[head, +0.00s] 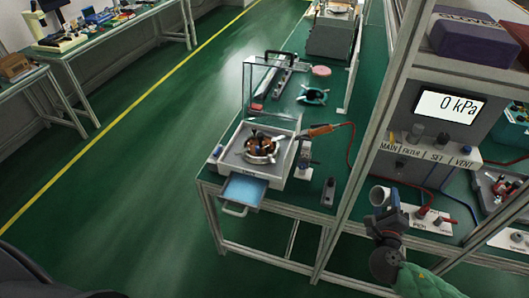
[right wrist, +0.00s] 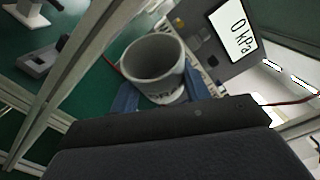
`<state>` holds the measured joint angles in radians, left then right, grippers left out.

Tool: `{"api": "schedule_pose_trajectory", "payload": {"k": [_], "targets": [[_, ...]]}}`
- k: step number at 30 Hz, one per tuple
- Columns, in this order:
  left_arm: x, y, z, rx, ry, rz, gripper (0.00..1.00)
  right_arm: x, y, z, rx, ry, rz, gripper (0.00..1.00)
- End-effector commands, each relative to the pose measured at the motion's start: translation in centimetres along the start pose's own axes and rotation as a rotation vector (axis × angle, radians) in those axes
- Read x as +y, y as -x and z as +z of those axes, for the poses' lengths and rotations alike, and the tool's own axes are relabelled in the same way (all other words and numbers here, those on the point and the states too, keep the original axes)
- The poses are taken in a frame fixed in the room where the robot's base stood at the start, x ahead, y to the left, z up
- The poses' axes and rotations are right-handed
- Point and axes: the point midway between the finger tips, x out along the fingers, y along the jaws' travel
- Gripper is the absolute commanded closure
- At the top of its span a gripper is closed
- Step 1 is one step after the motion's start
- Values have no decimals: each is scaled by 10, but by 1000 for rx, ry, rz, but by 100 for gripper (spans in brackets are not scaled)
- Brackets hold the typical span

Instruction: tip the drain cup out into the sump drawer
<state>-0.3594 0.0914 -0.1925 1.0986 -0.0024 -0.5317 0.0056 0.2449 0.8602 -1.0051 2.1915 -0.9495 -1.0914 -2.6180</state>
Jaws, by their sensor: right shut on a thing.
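The drain cup (head: 379,196) is a pale grey cup beside the upright post of the bench at the right. My right gripper (head: 391,212) is shut on it. The sump drawer (head: 246,190) is pulled out at the near left corner of the bench, blue inside, with a handle in front. The cup is well right of the drawer. My left gripper is not in view.
Above the drawer stands a lapping machine (head: 262,146) with a clear guard (head: 262,88). An orange-handled tool (head: 322,130) and small dark items lie to its right. The bench post (head: 362,165) stands between cup and drawer. A gauge (head: 450,106) reads 0 kPa. Floor left of the drawer is clear.

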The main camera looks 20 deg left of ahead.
Motion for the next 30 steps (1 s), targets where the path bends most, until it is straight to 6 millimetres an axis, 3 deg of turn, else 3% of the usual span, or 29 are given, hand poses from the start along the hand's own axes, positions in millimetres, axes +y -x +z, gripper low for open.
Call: {"api": "schedule_pose_trajectory", "payload": {"k": [18,30], "targets": [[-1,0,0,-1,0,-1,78,-2,1,-5,46,-185,69,75],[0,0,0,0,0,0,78,36,7,55,6,-233,125,75]]}}
